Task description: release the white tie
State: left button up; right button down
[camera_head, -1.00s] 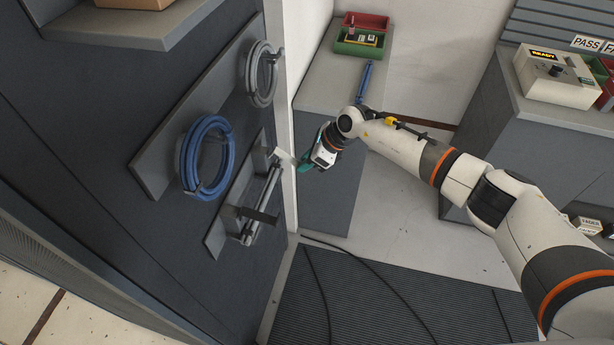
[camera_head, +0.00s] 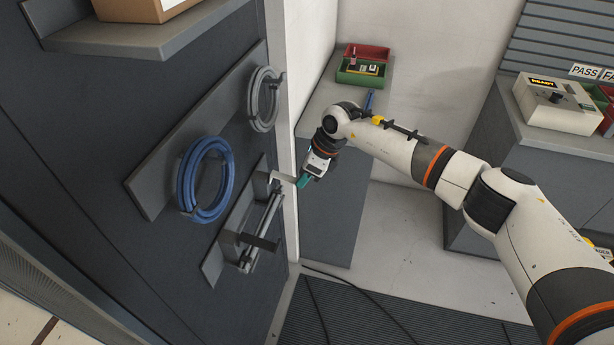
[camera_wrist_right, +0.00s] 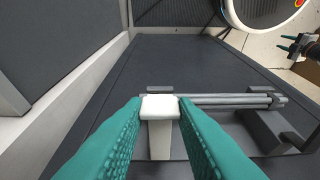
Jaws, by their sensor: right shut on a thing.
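The white tie (camera_head: 284,178) is a pale strap on the upper end of a dark wall bracket (camera_head: 213,268). It also shows in the right wrist view (camera_wrist_right: 160,140), with a broad white end between my teal fingers. My right gripper (camera_head: 303,182) is shut on that end, in front of the panel; in its own view the fingers (camera_wrist_right: 160,107) touch both sides of it. Grey rods (camera_wrist_right: 225,100) lie along the bracket beside the tie. A dark strap (camera_head: 258,242) crosses their lower end. My left gripper (camera_wrist_right: 288,43) shows small at the wrist view's right edge, fingers apart and empty.
A blue cable coil (camera_head: 183,187) and a grey coil (camera_head: 256,100) hang on the panel above the bracket. A pale panel edge (camera_head: 291,215) stands close to my right gripper. A grey cabinet (camera_head: 335,215) with red and green bins (camera_head: 362,78) is behind my arm.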

jog(key=shift+w+a+r, duration=0.15)
jog(key=shift+a+r, duration=0.15)
jog(key=shift+r, duration=0.1)
jog(key=c, duration=1.3)
grip_release()
jog(key=shift+a+f, duration=0.1)
jog(key=shift+o, duration=0.7)
jog(key=shift+f, duration=0.2)
jog(key=shift+d+r, duration=0.3)
jog(key=b+v, duration=0.3)
jog(key=v, duration=0.8)
jog(key=shift+r, duration=0.25)
jog(key=shift+a, duration=0.1)
